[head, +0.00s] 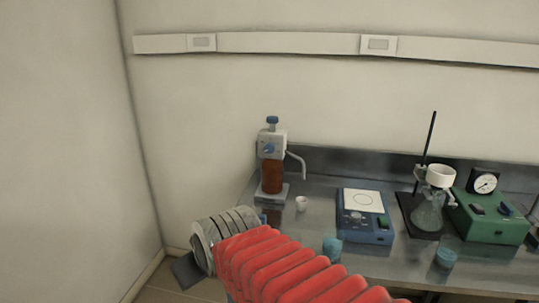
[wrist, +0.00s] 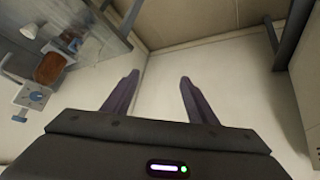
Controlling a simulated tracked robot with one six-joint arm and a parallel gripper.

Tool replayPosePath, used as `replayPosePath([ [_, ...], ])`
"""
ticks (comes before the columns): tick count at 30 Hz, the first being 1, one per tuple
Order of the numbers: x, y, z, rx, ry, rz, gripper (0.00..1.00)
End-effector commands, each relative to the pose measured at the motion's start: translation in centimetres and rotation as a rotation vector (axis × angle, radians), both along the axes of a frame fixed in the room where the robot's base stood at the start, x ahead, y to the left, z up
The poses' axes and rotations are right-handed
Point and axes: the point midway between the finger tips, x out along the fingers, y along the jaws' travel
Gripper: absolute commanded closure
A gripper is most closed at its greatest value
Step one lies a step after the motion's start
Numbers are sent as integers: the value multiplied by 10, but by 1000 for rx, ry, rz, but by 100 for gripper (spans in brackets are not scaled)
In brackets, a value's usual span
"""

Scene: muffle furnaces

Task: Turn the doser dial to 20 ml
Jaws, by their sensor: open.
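The doser (head: 272,160) stands upright at the left end of the metal bench in the head view, a white head on an amber bottle. Its blue dial (head: 269,148) is on the front of the head; the setting is too small to read. The doser also shows at the left edge of the wrist view (wrist: 32,97), sideways, with its blue dial (wrist: 22,92). My gripper (wrist: 155,85) is open and empty in the wrist view, pointing at bare wall, apart from the doser. In the head view my red-sleeved arm reaches toward the lower left, below the doser.
A small white cup (head: 302,203) stands right of the doser. A blue hotplate device (head: 366,232), a filter flask on a stand (head: 428,212) and a green pump box (head: 488,222) stand farther right. Blue-topped items (head: 332,247) sit near the front edge. Space left of the bench is clear.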

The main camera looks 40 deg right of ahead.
Motion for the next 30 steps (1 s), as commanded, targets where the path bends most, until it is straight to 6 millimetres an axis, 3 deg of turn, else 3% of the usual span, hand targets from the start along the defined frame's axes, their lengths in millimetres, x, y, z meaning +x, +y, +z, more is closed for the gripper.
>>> replayPosePath([
  [3, 41, -23, 5, -53, -69, 4, 48],
  [9, 102, -67, 13, -161, -192, 12, 48],
  [18, 177, -142, 18, -345, -356, 14, 48],
  [24, 213, -200, 16, -494, -448, 0, 48],
  [30, 236, -258, 8, -653, -527, -18, 48],
])
